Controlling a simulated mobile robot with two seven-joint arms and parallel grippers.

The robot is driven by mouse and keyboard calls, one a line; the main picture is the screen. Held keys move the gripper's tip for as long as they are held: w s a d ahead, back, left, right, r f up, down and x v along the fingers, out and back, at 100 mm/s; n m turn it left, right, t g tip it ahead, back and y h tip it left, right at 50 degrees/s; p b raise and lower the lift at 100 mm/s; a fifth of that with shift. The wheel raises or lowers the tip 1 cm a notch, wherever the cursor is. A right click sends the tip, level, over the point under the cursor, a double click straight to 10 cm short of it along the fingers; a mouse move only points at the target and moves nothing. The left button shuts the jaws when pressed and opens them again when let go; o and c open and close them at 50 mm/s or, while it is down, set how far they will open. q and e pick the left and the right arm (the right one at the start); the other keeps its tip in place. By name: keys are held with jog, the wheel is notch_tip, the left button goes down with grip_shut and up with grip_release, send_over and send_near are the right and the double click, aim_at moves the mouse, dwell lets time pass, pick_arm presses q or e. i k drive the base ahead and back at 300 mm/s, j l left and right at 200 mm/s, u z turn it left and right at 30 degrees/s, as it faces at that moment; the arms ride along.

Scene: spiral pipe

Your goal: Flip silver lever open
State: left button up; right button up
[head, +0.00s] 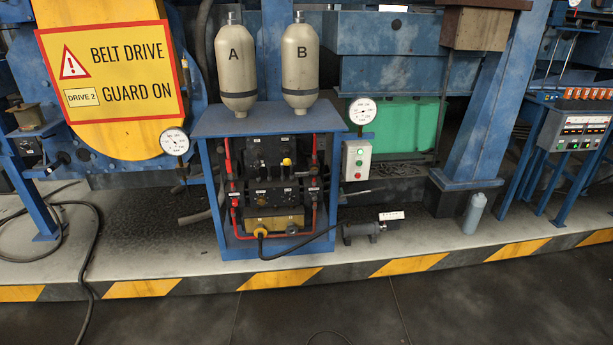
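A blue-framed cabinet (265,123) stands in the middle with black valve blocks, red pipes and a yellow block (273,224) inside. A thin silver-grey lever-like bar (356,191) sticks out to the right from the cabinet's right side, below a small control box. It lies nearly level, tilted slightly up at its outer end. It is small, and I cannot tell for sure that it is the silver lever. Neither of my grippers is in view.
Two beige cylinders marked A (235,70) and B (300,70) stand on the cabinet. A small motor-like unit (362,232) and a grey bottle (473,213) stand on the ledge to the right. A black cable (92,245) lies at left. The dark front floor is mostly clear.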

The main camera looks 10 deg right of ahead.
aim_at(315, 171)
jog(key=i+j, duration=0.1)
jog(key=i, duration=0.95)
jog(key=i+j, duration=0.1)
jog(key=i, duration=0.9)
jog(key=j+u, duration=0.05)
